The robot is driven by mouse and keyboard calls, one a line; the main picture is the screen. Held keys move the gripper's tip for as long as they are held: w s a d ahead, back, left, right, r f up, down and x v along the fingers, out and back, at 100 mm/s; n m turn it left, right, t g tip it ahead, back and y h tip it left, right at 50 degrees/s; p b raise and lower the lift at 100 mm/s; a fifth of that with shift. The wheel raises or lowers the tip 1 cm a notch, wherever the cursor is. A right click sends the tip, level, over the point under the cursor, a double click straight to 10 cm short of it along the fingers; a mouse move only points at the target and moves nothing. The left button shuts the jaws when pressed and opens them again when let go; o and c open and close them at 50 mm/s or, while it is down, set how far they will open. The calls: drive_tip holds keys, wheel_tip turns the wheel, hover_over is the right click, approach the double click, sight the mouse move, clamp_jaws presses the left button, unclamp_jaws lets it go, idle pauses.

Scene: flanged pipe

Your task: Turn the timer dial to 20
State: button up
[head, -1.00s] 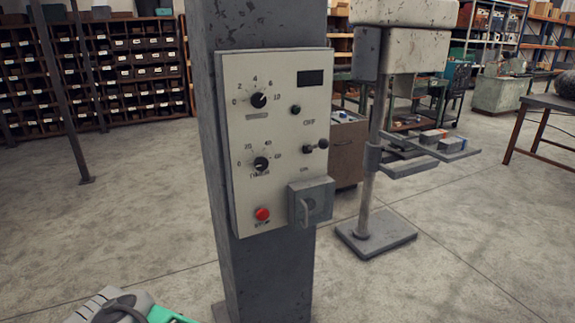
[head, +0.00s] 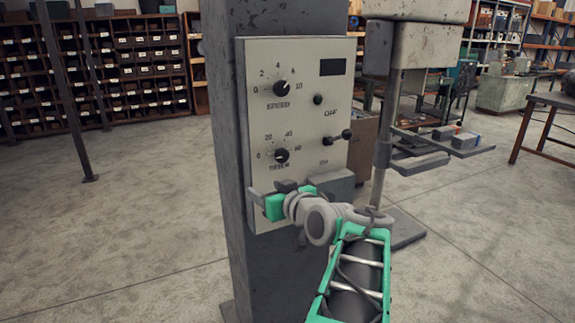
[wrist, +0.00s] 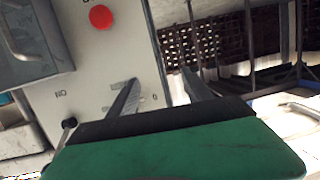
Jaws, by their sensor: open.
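The control panel (head: 330,115) is pale and upright on a dark post. Its timer dial (head: 281,156) is a small black knob on the lower left, with marks 0, 20, 40 and 60 around it. The knob's pointer is too small to read surely. My gripper (head: 268,191) is in front of the panel, just below the timer dial. It is open with nothing between the fingers. In the wrist view my fingers (wrist: 158,90) reach toward the panel's lower part, one over the timer label. The dial itself is hidden there behind my gripper.
Above is the speed dial (head: 281,88). A black toggle (head: 332,138) sticks out right of the timer dial. A grey box (head: 335,186) is partly behind my arm. The red button (wrist: 101,17) shows in the wrist view. A drill press stands right; floor left is clear.

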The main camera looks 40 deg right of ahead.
sight(283, 155)
drive_tip(key=s+d+r+t+h, duration=0.2)
drive_tip(key=s+d+r, duration=0.25)
drive_tip(key=d, duration=0.25)
drive_tip(key=shift+m, duration=0.4)
drive_tip(key=x, duration=0.2)
drive_tip(key=p+x, duration=0.1)
drive_tip(key=x, duration=0.5)
drive_tip(key=shift+a+r+p, duration=0.1)
drive_tip(key=shift+r+p, duration=0.15)
drive_tip(key=shift+p, duration=0.15)
drive_tip(key=shift+c, duration=0.2)
clamp_jaws()
